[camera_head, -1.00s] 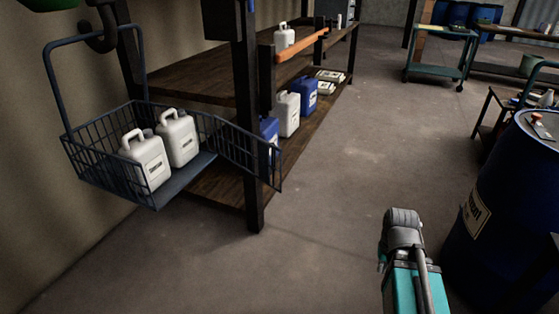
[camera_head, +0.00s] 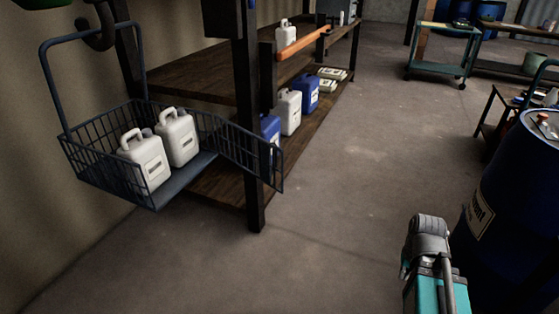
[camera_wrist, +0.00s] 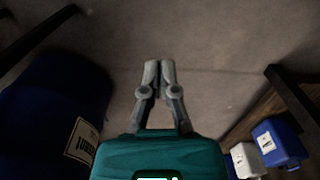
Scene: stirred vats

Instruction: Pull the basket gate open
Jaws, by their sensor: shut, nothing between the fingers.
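The dark blue wire basket (camera_head: 92,186) hangs from a hook at the left in the head view. Its front right side is open. Two white jugs, one nearer (camera_head: 146,162) and one farther (camera_head: 178,138), stand upright inside. My gripper (camera_wrist: 159,70) is shut and empty in the wrist view, above bare floor. It is well apart from the gate, which does not show in that view. A teal and grey part of my arm shows at the lower right of the head view.
A wooden shelf (camera_head: 185,80) with a dark post (camera_head: 252,200) stands beside the basket, with white and blue jugs on its lower board. A blue drum (camera_head: 500,215) stands at the right, close to my arm. The floor (camera_head: 340,215) between is clear.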

